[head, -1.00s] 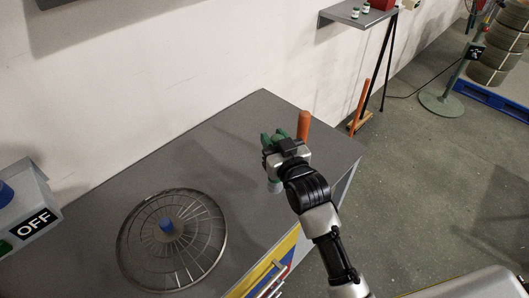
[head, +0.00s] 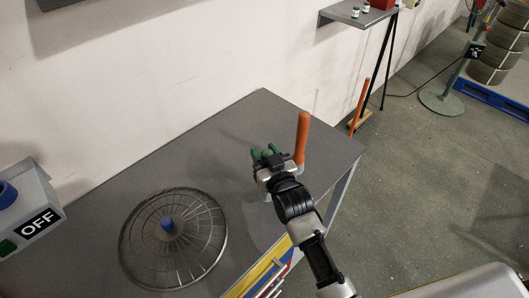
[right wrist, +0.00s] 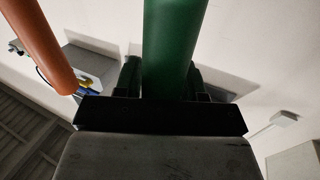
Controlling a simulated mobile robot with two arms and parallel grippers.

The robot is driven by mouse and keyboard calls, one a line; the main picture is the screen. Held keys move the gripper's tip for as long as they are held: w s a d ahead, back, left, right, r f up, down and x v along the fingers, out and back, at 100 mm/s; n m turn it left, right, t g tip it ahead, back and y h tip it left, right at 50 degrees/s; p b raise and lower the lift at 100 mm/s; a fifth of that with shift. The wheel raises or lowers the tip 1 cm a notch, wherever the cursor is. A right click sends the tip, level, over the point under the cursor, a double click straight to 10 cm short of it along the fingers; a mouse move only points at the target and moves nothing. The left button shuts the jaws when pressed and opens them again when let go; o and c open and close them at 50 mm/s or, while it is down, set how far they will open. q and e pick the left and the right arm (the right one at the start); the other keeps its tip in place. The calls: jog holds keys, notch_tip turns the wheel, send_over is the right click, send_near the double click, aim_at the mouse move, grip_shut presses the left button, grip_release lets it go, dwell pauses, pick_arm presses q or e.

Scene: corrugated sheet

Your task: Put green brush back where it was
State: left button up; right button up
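My right gripper (head: 267,160) is at the right part of the grey workbench, shut around the green brush (head: 267,153). In the right wrist view the brush's thick green handle (right wrist: 173,45) stands between the two fingers. A pale lower end shows just below the gripper in the head view; the gripper hides most of the brush, and I cannot tell whether it touches the bench. An orange upright handle (head: 302,138) with a pale base stands just right of the gripper; it also shows in the right wrist view (right wrist: 38,45). My left gripper is not in view.
The grey workbench (head: 110,205) carries a round wire wheel (head: 205,235) with a blue hub, left of my gripper. Bare bench top lies behind my gripper. Another orange handle (head: 361,100) stands beyond the bench.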

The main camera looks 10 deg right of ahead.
jog(key=shift+o, duration=1.3)
jog(key=shift+r, duration=0.2)
jog(key=s+d+b, duration=0.2)
jog(key=s, duration=0.9)
jog(key=shift+s+d, duration=0.15)
jog(key=shift+s, duration=0.25)
jog(key=shift+f, duration=0.1)
